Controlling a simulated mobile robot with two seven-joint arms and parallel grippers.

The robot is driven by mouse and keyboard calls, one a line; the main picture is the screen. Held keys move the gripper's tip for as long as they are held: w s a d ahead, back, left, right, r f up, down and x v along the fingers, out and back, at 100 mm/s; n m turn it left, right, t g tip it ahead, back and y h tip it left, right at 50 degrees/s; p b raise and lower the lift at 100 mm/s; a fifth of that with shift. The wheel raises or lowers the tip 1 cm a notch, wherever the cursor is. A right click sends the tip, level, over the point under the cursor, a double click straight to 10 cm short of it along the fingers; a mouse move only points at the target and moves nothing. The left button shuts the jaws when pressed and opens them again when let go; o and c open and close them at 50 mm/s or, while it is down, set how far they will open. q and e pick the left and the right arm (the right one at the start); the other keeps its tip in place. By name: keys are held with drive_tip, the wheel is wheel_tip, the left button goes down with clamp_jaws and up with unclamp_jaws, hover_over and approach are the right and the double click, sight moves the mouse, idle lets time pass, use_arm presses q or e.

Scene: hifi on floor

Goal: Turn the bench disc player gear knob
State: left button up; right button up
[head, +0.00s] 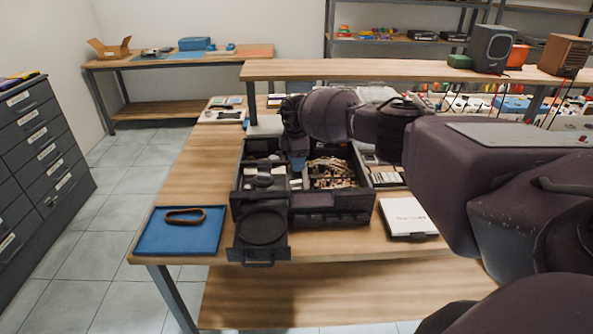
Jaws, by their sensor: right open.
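A black boxy unit (330,203) stands on the wooden bench; it seems to be the disc player. My right arm reaches in from the right, over the unit. My right gripper (298,160) points down, open, at the unit's back middle; its fingertips are small and dark, and contact is unclear. My left gripper is not in view.
A blue mat (180,232) with a brown loop (185,215) lies at the bench's left corner. A white box (408,217) lies right of the unit. A raised shelf (400,70) with speakers (490,48) runs behind. A drawer cabinet (40,150) stands left, with open floor between.

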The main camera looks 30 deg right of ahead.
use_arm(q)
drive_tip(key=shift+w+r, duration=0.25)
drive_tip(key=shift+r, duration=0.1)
use_arm(e)
wheel_tip(320, 180, up, 4)
drive_tip(key=shift+f, duration=0.25)
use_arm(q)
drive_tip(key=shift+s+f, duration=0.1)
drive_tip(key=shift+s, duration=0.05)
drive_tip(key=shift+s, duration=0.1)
